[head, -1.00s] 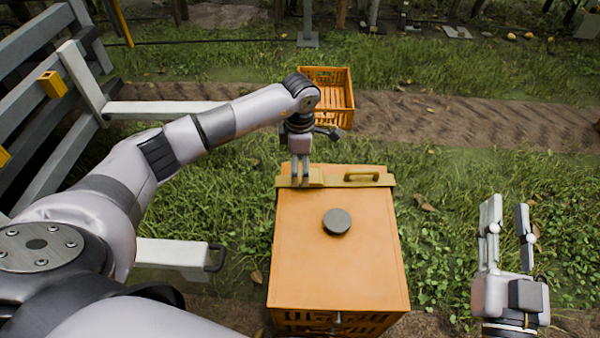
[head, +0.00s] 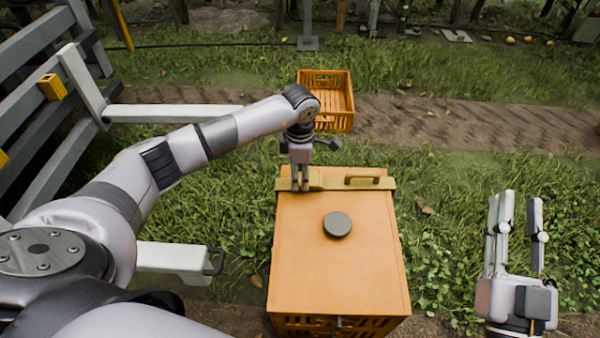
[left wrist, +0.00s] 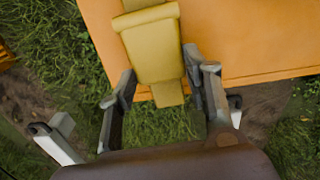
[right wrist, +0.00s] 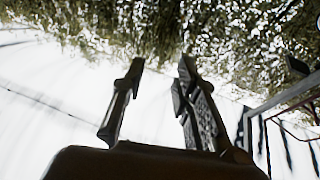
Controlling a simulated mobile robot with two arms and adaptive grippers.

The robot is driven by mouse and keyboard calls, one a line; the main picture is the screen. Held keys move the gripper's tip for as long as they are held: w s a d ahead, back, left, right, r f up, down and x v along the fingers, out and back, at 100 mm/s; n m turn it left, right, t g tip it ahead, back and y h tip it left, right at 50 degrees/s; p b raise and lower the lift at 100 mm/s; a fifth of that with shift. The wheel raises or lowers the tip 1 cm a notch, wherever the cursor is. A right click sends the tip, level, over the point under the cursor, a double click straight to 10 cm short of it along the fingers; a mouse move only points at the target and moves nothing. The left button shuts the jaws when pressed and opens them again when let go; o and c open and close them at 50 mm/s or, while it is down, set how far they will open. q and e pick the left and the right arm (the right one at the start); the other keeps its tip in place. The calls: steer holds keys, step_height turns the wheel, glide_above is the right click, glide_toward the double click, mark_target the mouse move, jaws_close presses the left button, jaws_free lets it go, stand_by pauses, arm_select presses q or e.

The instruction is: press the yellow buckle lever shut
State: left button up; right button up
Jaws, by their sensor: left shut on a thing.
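The yellow buckle lever (head: 316,179) lies on a yellow strap (head: 336,184) across the far end of the orange crate's lid (head: 300,252). In the left wrist view the lever (left wrist: 153,45) is a blocky yellow piece between my left fingers. My right gripper (head: 520,200) is open and empty, off to the right of the crate.
An open orange crate (head: 342,120) sits beyond on the dirt strip. A grey rail fence (head: 35,45) is at left. Grass surrounds the crate.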

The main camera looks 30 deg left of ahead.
arm_select(q)
steer(key=c, duration=0.5)
steer(key=shift+s+a+f+h, duration=0.1)
steer(key=shift+a+f+h, duration=0.1)
steer(key=shift+h, duration=0.1)
steer(key=shift+s+f+t+h+b, duration=0.15)
steer(key=shift+f+t+h+b, duration=0.2)
steer(key=shift+t+h, duration=0.2)
arm_select(e)
steer(key=shift+s+r+t+y, duration=0.15)
steer(key=shift+s+r+t, duration=0.3)
steer(key=shift+r, duration=0.25)
steer(key=shift+s+r+t+y, duration=0.15)
steer(key=shift+s+r+t, duration=0.2)
steer(key=shift+r+t, duration=0.25)
arm_select(q)
steer(key=o, duration=0.8)
steer(key=shift+o, duration=0.6)
steer(key=shift+f, duration=0.15)
steer(key=shift+o, duration=1.3)
steer(key=shift+r, duration=0.2)
arm_select(e)
steer(key=shift+w, duration=0.1)
